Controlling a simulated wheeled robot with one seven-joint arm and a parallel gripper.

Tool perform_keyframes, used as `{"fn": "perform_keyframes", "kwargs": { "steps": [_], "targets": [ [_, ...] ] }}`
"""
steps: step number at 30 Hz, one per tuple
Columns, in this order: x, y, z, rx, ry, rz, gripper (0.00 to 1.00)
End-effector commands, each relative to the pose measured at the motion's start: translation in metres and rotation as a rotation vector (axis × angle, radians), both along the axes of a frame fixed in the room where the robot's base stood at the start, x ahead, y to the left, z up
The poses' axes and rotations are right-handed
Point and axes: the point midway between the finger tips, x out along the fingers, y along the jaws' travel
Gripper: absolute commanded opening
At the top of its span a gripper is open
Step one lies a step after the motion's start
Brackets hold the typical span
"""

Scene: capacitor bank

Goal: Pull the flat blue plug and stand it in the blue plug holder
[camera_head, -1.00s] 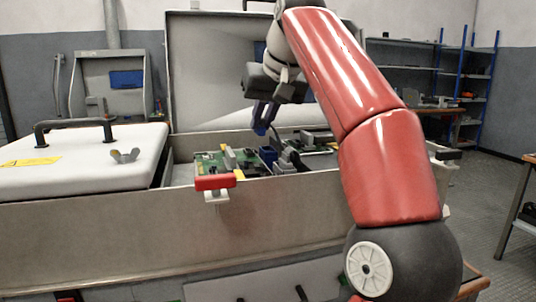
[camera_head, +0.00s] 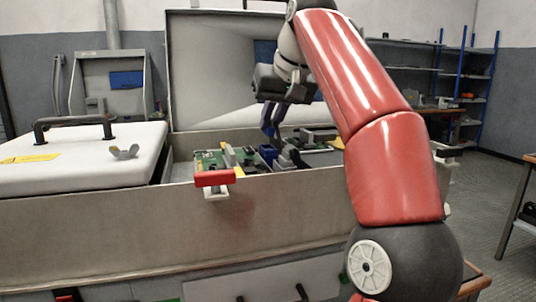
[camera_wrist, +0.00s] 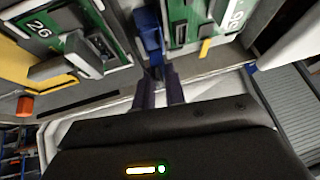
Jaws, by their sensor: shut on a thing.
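My gripper (camera_head: 281,110) hangs above the open cabinet in the head view, its dark fingers pointing down. It is shut on the flat blue plug (camera_head: 272,128), which extends below the fingertips. The blue plug holder (camera_head: 267,153) is the small blue box just below, among the boards. In the wrist view my gripper (camera_wrist: 160,90) has its fingers close together, with blue (camera_wrist: 150,40) directly beyond their tips. There the plug and the holder overlap, and I cannot tell whether they touch.
A green circuit board (camera_head: 208,160) and a red handle (camera_head: 214,178) lie left of the holder. Dark connectors (camera_head: 288,159) stand close on its right. The cabinet's front wall (camera_head: 200,230) and raised lid (camera_head: 215,75) bound the space. A white cover (camera_head: 85,165) lies at left.

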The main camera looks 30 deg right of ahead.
Motion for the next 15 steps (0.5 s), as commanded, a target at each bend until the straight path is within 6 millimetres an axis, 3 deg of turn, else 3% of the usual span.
{"fn": "perform_keyframes", "kwargs": {
  "steps": [15],
  "targets": [
    [0.000, 0.000, -0.016, 0.001, 0.000, 0.001, 0.00]
  ]
}}
